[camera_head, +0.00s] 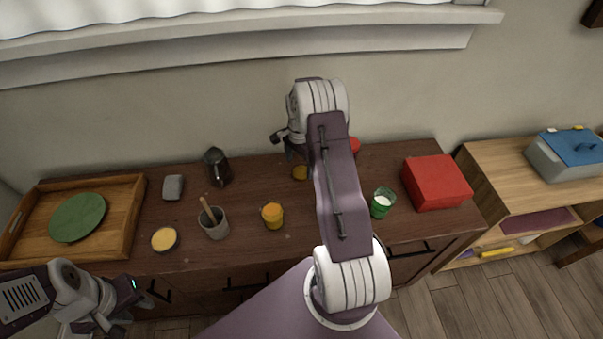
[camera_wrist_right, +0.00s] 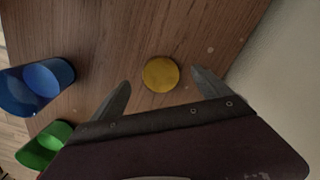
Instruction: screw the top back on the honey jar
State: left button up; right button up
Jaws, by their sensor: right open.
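An amber jar with a yellow-orange top surface (camera_head: 272,215), which looks like the honey jar, stands upright near the front middle of the dresser. A flat yellow disc, which looks like its top (camera_head: 300,172), lies behind it and to the right. In the right wrist view the disc (camera_wrist_right: 160,74) lies flat on the wood between my spread fingertips, with gaps on both sides. My right gripper (camera_wrist_right: 161,77) is open and empty over it; its height is unclear. My left gripper (camera_head: 108,312) is off the dresser's front left corner; its jaws are unclear.
A mortar with pestle (camera_head: 213,225), a yellow-filled bowl (camera_head: 164,239) and a dark pitcher (camera_head: 216,168) stand left of the jar. A green cup (camera_head: 382,204) and red box (camera_head: 435,183) are right. The wrist view shows a blue cup (camera_wrist_right: 30,88). The wall is close behind.

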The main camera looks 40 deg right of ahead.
aim_at(300, 173)
jog(key=f, duration=0.4)
jog(key=shift+d+f, duration=0.1)
jog(key=shift+d, duration=0.1)
jog(key=c, duration=1.4)
notch_tip(300, 173, up, 10)
jog(key=shift+r, duration=0.1)
